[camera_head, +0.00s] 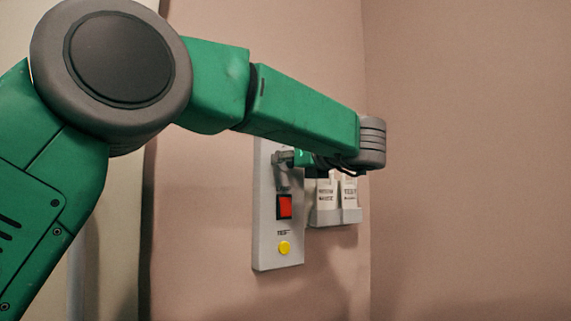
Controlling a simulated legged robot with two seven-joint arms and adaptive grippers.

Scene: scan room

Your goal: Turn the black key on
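A grey control panel (263,225) is mounted on the wall in the middle of the view. It carries a red switch (284,206) and, below it, a yellow round button (284,248). My green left arm reaches in from the left, across the top of the panel. My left gripper (285,157) is at the panel's upper part, small and partly hidden by the wrist. I cannot make out the black key, and that part of the panel is covered by the gripper and arm. Whether the fingers are closed on anything does not show. My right gripper is out of view.
Two white labelled containers (349,193) sit in grey wall holders right of the panel, close under my wrist. A wall corner runs vertically right of them. The wall on the right is bare. A pale vertical pipe (76,265) stands at the lower left.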

